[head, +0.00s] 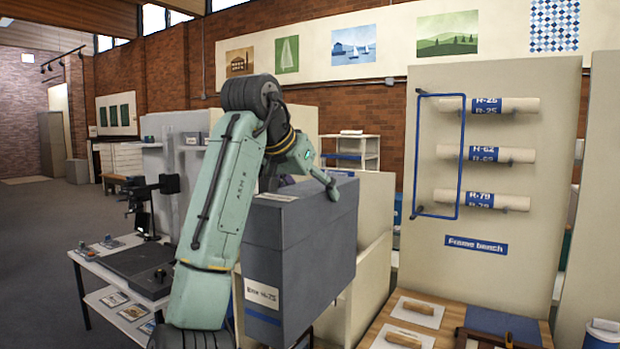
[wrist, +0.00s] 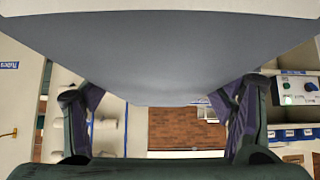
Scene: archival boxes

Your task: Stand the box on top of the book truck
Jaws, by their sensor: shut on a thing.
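A large blue-grey archival box (head: 300,255) with a white label and a blue stripe is upright in front of me in the head view. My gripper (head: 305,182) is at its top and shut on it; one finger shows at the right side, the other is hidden. In the wrist view my gripper (wrist: 158,97) has its two fingers either side of the box (wrist: 160,60), whose grey surface fills the upper middle. The box's underside is out of sight. A white shelved unit (head: 365,146) stands behind; I cannot tell whether it is the book truck.
A cream low-walled unit (head: 372,262) stands close behind and right of the box. A wooden frame bench (head: 377,338) is at the lower right, below a panel (head: 490,270) holding rolled tubes. A table with a copy stand (head: 140,268) is on the left. Open floor (head: 40,225) lies far left.

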